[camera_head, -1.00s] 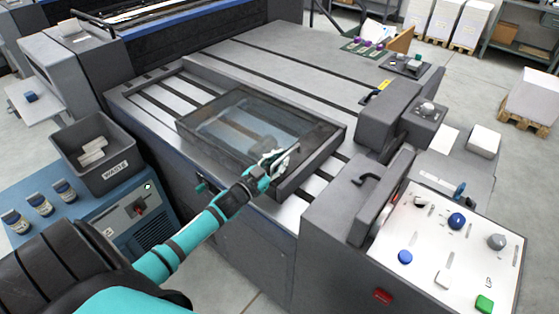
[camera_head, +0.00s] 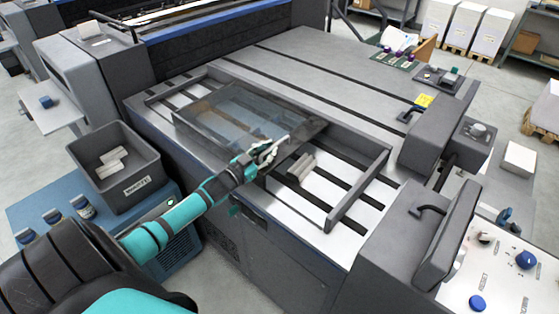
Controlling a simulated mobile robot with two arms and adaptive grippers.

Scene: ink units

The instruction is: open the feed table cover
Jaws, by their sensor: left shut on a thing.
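The feed table cover (camera_head: 235,110) is a smoky see-through panel with a dark rim. It sits over the left part of the dark frame (camera_head: 362,187) on the feed table. The right part of the frame is uncovered, showing pale slats and a grey block-like part (camera_head: 301,168). My left gripper (camera_head: 268,151) is at the cover's near right corner, shut on the cover's edge or handle; the fingers hide the exact contact. My right gripper is not in view.
A grey waste bin (camera_head: 116,168) stands left of my left arm on a blue cabinet, beside several small bottles. A tilted control panel (camera_head: 500,275) and grey housings stand at the right. The table's far surface is mostly clear.

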